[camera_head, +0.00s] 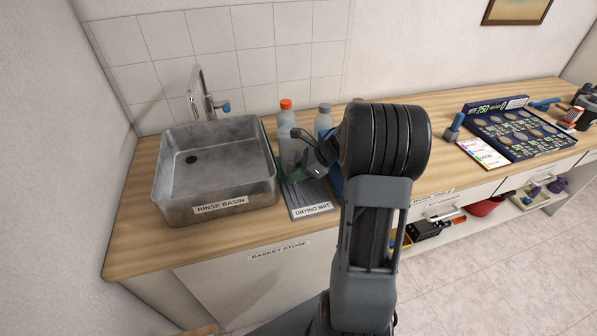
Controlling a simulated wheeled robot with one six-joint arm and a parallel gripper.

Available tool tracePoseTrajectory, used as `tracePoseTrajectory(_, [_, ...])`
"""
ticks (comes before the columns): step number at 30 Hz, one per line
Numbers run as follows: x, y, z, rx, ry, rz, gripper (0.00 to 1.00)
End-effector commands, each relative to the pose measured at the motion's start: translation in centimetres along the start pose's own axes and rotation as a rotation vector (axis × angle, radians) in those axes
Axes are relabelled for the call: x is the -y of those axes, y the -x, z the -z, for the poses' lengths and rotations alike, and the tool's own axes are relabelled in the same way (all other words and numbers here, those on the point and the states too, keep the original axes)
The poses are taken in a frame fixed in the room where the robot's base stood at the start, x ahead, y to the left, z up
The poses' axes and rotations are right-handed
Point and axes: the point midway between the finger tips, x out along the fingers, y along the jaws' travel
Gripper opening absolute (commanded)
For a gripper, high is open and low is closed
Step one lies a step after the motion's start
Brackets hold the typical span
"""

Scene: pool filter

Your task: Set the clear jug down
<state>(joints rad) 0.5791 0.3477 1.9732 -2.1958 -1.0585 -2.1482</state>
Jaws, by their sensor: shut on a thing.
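My gripper (303,153) is over the back part of the drying mat (312,211), right of the rinse basin. It is shut on the clear jug, which is see-through and hard to make out. A pale greenish patch (297,175) just below the fingers seems to be part of the jug, low over the mat. I cannot tell whether its base touches the mat. My wrist and arm cover the area to the right.
The steel rinse basin (262,170) with a tap (207,98) stands close on the left. An orange-capped bottle (287,122) and a grey-capped bottle (324,118) stand behind the gripper. A blue object (336,182) shows beside my arm. The mat's front is clear.

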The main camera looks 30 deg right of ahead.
Motion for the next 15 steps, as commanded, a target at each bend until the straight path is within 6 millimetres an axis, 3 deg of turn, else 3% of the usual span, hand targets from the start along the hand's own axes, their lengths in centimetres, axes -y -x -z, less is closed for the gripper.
tracePoseTrajectory(2, [0.01,-0.28,0.28,0.0,0.0,0.0,0.0])
tracePoseTrajectory(3, [0.0,-0.17,0.16,0.0,0.0,0.0,0.22])
tracePoseTrajectory(9, [-0.01,-0.15,0.14,0.0,0.0,0.0,0.42])
tracePoseTrajectory(15, [-0.01,-0.15,0.14,0.0,0.0,0.0,0.44])
